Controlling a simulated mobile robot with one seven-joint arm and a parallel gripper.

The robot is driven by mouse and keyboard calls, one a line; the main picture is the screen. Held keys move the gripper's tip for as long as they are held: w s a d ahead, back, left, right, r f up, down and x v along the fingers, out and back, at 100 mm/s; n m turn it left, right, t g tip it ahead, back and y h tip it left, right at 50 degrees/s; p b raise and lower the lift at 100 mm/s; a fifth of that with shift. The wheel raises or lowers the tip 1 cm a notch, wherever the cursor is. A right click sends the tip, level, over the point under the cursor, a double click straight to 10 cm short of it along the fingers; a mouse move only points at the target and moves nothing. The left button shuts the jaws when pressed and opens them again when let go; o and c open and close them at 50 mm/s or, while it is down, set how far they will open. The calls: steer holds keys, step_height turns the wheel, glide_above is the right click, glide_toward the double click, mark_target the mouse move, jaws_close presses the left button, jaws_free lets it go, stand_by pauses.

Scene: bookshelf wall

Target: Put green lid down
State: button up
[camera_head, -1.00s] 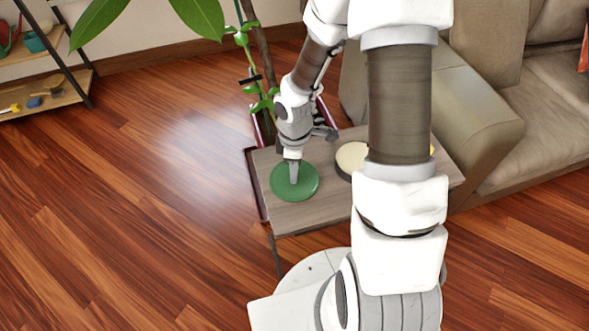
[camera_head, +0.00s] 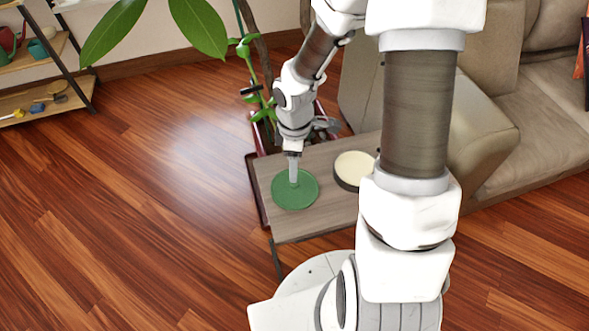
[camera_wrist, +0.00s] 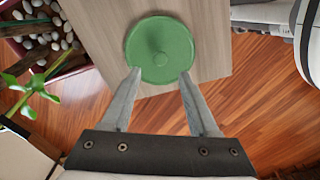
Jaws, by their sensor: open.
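The green lid (camera_head: 295,190) is a flat round disc at the left end of the small wooden side table (camera_head: 325,215). In the wrist view the green lid (camera_wrist: 160,48) shows a round knob at its middle and looks flat on the tabletop. My gripper (camera_head: 293,181) points down over the lid in the head view.
A round cream-topped container (camera_head: 354,168) stands on the table right of the lid, partly behind my arm. A plant (camera_head: 262,95) in a pebble-filled planter (camera_wrist: 45,40) stands behind the table. A beige sofa (camera_head: 480,110) is at the right. Wooden floor is clear at left.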

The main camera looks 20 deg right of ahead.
step_height(320, 180, up, 5)
steer(key=shift+r+p, duration=0.2)
steer(key=shift+p, duration=0.55)
steer(key=s+r+m+t+p, duration=0.2)
steer(key=s+r+m+p, duration=0.1)
steer(key=r, duration=0.8)
steer(key=s+r+m+t+p, duration=0.1)
steer(key=s+r+m+p, duration=0.2)
steer(key=r, duration=0.9)
steer(key=s+r+m+t+p, duration=0.2)
steer(key=s+r+m+p, duration=0.2)
steer(key=s+r+m, duration=0.3)
steer(key=shift+s+r+m+t, duration=0.3)
steer(key=shift+s+r, duration=0.15)
steer(key=shift+r, duration=1.7)
